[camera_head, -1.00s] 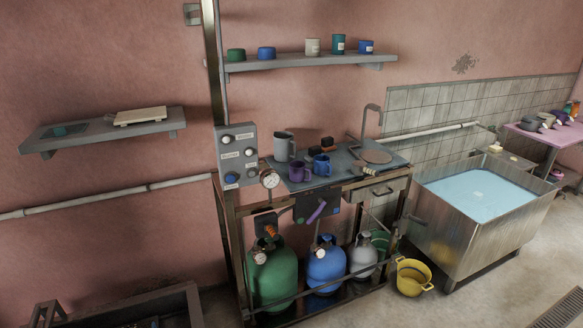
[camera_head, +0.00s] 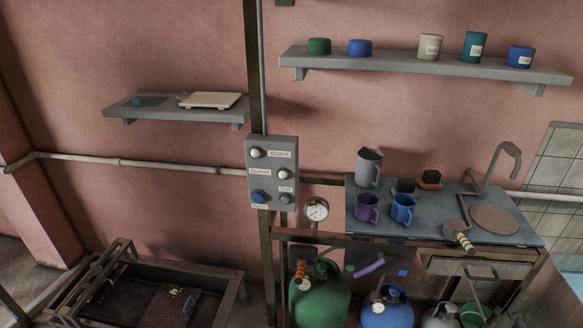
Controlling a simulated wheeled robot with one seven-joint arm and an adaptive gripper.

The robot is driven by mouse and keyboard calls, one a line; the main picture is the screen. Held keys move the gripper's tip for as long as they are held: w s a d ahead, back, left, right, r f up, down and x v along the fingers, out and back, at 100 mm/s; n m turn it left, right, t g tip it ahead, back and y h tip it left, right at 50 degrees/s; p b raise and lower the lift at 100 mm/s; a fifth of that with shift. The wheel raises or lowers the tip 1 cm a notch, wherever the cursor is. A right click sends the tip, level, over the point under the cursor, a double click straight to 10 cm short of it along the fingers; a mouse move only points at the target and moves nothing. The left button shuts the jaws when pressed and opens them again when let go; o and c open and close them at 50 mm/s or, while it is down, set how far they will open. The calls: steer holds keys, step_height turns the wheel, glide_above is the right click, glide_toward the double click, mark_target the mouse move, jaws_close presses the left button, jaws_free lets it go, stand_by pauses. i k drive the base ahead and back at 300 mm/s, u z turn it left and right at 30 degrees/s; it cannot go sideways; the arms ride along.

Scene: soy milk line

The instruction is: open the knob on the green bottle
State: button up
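The green bottle (camera_head: 322,302) stands under the metal bench, and its lower part is cut off by the bottom edge of the picture. At its top are an orange ribbed piece (camera_head: 300,268) and a small pale round piece (camera_head: 304,284). I cannot tell which of these is the knob, or whether it is open or closed. My gripper is not in view.
A blue bottle (camera_head: 388,312) stands right of the green one. A bench frame post (camera_head: 268,265) rises close on the green bottle's left. A control panel (camera_head: 272,172) and a pressure gauge (camera_head: 316,209) are above.

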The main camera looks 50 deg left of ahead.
mark_target(322, 267)
steer(key=u, duration=0.85)
steer(key=i, duration=0.8)
steer(key=u, duration=0.95)
